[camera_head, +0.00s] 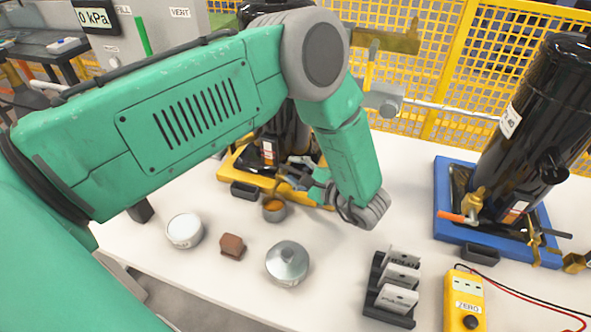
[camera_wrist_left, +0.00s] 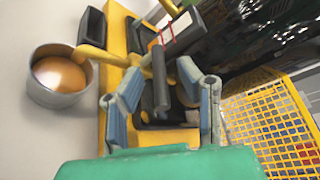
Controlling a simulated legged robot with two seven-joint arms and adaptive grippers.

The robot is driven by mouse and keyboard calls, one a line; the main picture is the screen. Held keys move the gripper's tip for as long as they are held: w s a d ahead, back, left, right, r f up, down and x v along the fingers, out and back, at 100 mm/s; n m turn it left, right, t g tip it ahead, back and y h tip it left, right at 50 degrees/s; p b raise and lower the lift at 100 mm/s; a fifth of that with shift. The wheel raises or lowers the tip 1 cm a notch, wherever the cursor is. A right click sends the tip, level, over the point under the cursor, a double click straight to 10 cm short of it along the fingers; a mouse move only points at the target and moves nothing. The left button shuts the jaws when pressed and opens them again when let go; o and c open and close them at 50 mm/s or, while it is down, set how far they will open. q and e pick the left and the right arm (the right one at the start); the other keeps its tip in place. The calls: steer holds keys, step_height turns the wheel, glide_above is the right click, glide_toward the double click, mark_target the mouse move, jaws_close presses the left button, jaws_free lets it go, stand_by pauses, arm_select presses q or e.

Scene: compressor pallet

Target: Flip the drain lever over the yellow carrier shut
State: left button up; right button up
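The yellow carrier (camera_head: 231,169) stands at the back of the table under a black compressor (camera_head: 285,138), partly hidden by my left arm. It also shows in the left wrist view (camera_wrist_left: 116,45). There a brass-yellow drain fitting (camera_wrist_left: 96,56) reaches out over a round cup (camera_wrist_left: 61,76) with orange-brown contents. A dark lever-like piece (camera_wrist_left: 160,78) sits by the fitting, between my fingertips. My left gripper (camera_wrist_left: 160,70) is at the carrier, its fingers apart on either side of this piece; contact is not clear. In the head view the left gripper (camera_head: 300,177) is small and partly hidden. My right gripper is not in view.
A blue carrier (camera_head: 446,190) with another black compressor (camera_head: 535,120) stands at right. A white-topped tin (camera_head: 185,230), brown block (camera_head: 232,246), metal lidded tin (camera_head: 287,263), slotted rack (camera_head: 392,290) and yellow meter (camera_head: 464,300) lie in front. Yellow mesh fence (camera_head: 440,60) stands behind.

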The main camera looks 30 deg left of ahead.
arm_select(q)
steer(key=shift+c, duration=0.5)
jaws_close()
steer(key=shift+w+f+n+g+b, duration=0.15)
steer(key=shift+w+n+g+b, duration=0.05)
steer(key=shift+n+g+b, duration=0.35)
steer(key=shift+n+g, duration=0.25)
steer(key=shift+g, duration=0.3)
steer(key=shift+o, duration=0.5)
jaws_free()
